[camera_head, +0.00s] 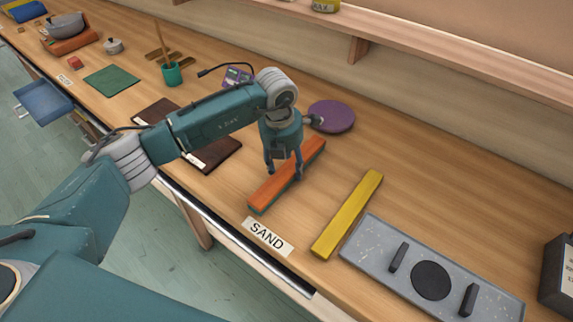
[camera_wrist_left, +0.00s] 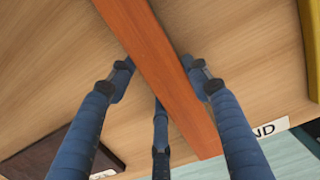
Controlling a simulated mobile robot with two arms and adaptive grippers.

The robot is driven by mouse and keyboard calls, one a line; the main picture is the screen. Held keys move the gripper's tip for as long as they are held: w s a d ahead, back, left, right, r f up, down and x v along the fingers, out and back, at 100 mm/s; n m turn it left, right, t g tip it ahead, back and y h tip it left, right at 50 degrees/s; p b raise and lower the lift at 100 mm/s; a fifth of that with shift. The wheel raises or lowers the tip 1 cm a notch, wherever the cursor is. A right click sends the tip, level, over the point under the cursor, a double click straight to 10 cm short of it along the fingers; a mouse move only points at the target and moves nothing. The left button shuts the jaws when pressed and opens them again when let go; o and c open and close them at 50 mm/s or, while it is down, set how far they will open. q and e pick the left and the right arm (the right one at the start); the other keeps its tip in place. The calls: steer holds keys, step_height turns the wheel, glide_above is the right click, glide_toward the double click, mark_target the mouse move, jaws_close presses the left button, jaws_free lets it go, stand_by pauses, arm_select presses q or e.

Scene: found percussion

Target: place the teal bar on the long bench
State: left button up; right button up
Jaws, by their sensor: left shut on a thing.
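The teal bar (camera_head: 265,194) shows an orange top face and a thin teal side, and lies lengthwise across the long bench (camera_head: 225,185), behind the SAND label. My left gripper (camera_head: 284,172) comes down over the bar with its fingers shut around its middle. In the left wrist view the orange face (camera_wrist_left: 150,45) runs between the blue fingers (camera_wrist_left: 163,80). Whether the bar's underside touches the bench or is slightly above it, I cannot tell. My right gripper is not in view.
A yellow bar (camera_head: 347,215) lies to the right, then a grey speckled board (camera_head: 375,244) with black fittings. A SAND label (camera_head: 268,236) is at the front edge. A purple disc (camera_head: 332,116) lies behind, dark brown boards (camera_head: 215,156) to the left. A shelf (camera_head: 440,47) overhangs the back.

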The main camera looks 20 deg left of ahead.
arm_select(q)
steer(key=shift+f, duration=0.1)
steer(key=o, duration=1.3)
steer(key=shift+r, duration=0.5)
steer(key=r+b, duration=0.1)
steer(key=r, duration=0.2)
steer(key=s+r, duration=0.1)
steer(key=r, duration=0.3)
steer(key=r+b, duration=0.1)
steer(key=r, duration=0.3)
steer(key=shift+s+a+r+b, duration=0.1)
steer(key=shift+s+a+b, duration=0.15)
steer(key=shift+s+b, duration=0.05)
